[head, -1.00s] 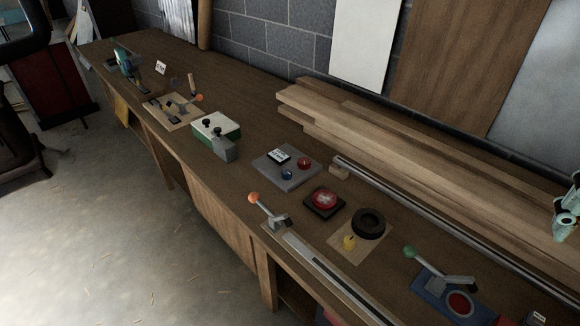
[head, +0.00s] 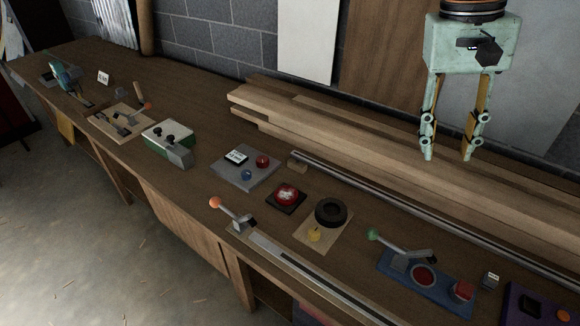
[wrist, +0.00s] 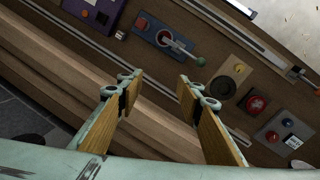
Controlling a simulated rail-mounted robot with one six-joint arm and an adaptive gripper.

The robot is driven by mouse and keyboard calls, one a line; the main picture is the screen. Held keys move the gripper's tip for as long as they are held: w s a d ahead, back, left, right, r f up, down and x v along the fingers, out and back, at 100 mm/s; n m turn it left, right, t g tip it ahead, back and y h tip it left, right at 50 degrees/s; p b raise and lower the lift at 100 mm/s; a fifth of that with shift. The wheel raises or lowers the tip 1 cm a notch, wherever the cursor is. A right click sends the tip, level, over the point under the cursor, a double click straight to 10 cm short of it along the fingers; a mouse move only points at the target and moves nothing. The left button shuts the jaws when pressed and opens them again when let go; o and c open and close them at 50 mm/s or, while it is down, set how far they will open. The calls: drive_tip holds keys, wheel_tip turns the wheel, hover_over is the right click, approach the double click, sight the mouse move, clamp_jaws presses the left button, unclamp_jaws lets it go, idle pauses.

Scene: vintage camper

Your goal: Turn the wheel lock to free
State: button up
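A black wheel-like ring (head: 331,222) sits with a small yellow knob (head: 314,235) on a light wooden plate (head: 304,240) on the bench. I take this to be the wheel lock, but no readable label confirms it. The ring also shows in the wrist view (wrist: 222,88), right of the fingers, with the yellow knob at its upper right. My gripper (head: 447,148) hangs fingers-down above the stacked boards, up and right of the plate. Its two fingers are spread apart with nothing between them. It is well clear of the ring.
A blue plate (head: 440,290) with a green-knobbed lever stands right of the ring. A red button (head: 286,195) and a grey two-button box (head: 246,180) stand left. An orange-knobbed lever (head: 230,212) is at the front edge. Stacked boards (head: 380,145) and a metal rail (head: 390,205) lie behind.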

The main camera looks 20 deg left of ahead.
drive_tip(key=w+a+f+p, duration=0.1)
drive_tip(key=w+a, duration=0.2)
drive_tip(key=a, duration=0.3)
drive_tip(key=w+a+f, duration=0.1)
drive_tip(key=w+a, duration=0.2)
drive_tip(key=a, duration=0.2)
drive_tip(key=m+y+p, duration=0.1)
drive_tip(key=m+p, duration=0.1)
drive_tip(key=p, duration=0.2)
hover_over(245, 173)
wheel_tip(245, 173, down, 16)
drive_tip(key=shift+a, duration=0.35)
drive_tip(key=shift+w, duration=0.1)
drive_tip(key=shift+d+f+b, duration=0.15)
drive_tip(key=shift+d+f, duration=0.05)
drive_tip(key=shift+f, duration=3.2)
drive_tip(key=shift+d+f+b, duration=0.15)
drive_tip(key=shift+f, duration=3.25)
drive_tip(key=shift+c, duration=0.3)
drive_tip(key=c, duration=0.8)
